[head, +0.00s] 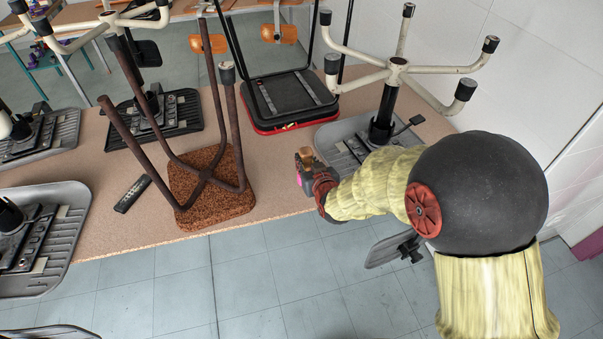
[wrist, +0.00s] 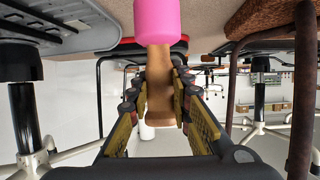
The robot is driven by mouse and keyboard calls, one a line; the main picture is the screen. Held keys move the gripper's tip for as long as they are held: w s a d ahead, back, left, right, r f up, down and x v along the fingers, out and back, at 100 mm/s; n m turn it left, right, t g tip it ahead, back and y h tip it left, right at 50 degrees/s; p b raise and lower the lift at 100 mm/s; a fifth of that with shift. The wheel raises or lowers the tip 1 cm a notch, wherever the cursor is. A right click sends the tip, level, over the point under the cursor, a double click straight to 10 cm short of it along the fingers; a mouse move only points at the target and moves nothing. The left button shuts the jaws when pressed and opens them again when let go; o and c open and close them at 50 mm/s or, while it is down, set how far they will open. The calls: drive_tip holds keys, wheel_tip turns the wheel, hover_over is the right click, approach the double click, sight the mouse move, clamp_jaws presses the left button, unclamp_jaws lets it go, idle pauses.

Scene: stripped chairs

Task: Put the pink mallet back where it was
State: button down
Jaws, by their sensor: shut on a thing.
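The pink mallet is in my gripper. Its bright pink head (wrist: 157,20) is at the top of the wrist view, and its wooden handle (wrist: 160,95) runs down between the two fingers. My gripper (wrist: 160,112) is shut on the handle. In the head view my gripper (head: 306,170) is over the table's front edge, left of my forearm, and only a small pink patch of the mallet head (head: 298,179) shows. Most of the mallet is hidden there. I cannot tell whether the head touches the table.
The brown table (head: 265,205) carries several upturned chairs. A brown cork-like stool (head: 210,205) is left of my gripper, a black-and-red seat (head: 290,100) behind, a grey chair seat (head: 335,140) to the right. A black remote (head: 132,194) lies left. Bare tabletop lies between stool and gripper.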

wheel_tip(320, 180, down, 6)
drive_tip(key=w+a+b, duration=0.1)
drive_tip(key=w+b, duration=0.1)
drive_tip(key=shift+w+a, duration=0.2)
drive_tip(key=shift+w, duration=0.05)
drive_tip(key=shift+f+b, duration=0.2)
drive_tip(key=shift+b, duration=0.2)
drive_tip(key=c, duration=1.6)
unclamp_jaws()
drive_tip(key=shift+r+p, duration=0.25)
drive_tip(key=shift+p, duration=0.05)
drive_tip(key=p+v, duration=0.3)
drive_tip(key=v, duration=0.9)
drive_tip(key=shift+d+f, duration=0.1)
drive_tip(key=shift+f, duration=0.05)
